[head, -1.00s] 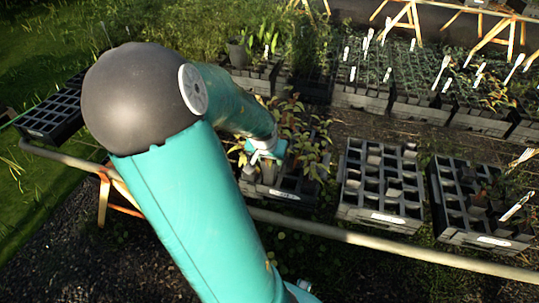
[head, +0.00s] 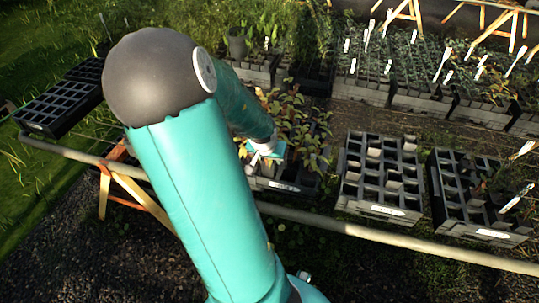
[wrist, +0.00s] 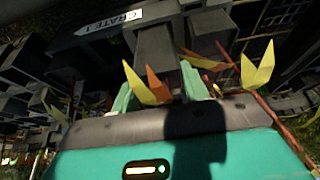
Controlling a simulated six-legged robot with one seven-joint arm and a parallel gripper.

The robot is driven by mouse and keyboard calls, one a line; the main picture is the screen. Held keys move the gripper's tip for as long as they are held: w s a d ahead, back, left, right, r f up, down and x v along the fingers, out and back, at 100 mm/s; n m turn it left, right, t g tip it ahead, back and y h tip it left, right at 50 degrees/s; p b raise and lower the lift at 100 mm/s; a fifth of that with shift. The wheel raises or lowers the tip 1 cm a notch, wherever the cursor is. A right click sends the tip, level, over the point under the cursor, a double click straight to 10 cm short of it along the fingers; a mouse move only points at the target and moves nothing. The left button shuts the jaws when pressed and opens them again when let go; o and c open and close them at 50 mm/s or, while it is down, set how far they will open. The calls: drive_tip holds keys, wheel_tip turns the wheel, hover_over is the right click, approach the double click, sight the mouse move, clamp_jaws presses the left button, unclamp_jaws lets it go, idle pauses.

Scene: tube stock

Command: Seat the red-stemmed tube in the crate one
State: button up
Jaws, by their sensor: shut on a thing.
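My gripper (head: 266,150) is at the left part of the nearest leafy crate (head: 283,186) in the head view, partly hidden by my arm and leaves. In the wrist view its pale green fingers (wrist: 158,93) are shut on a grey tube (wrist: 155,50). Thin red stems with yellow and orange leaves (wrist: 257,72) rise around the fingers; I cannot tell which belong to the held tube. A white label reading "CRATE 1" (wrist: 130,20) shows just beyond the tube. The tube's lower end and its slot are not clear.
Two more gridded crates (head: 378,212) (head: 490,236) stand to the right, holding some grey tubes. An empty black tray (head: 50,112) lies at the left. A pipe rail (head: 410,242) runs along the front. Planted crates (head: 415,98) fill the back row.

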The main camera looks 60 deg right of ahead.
drive_tip(key=shift+f, duration=1.7)
drive_tip(key=shift+f, duration=0.25)
drive_tip(key=o, duration=1.4)
drive_tip(key=shift+a, duration=0.1)
drive_tip(key=shift+v, duration=6.8)
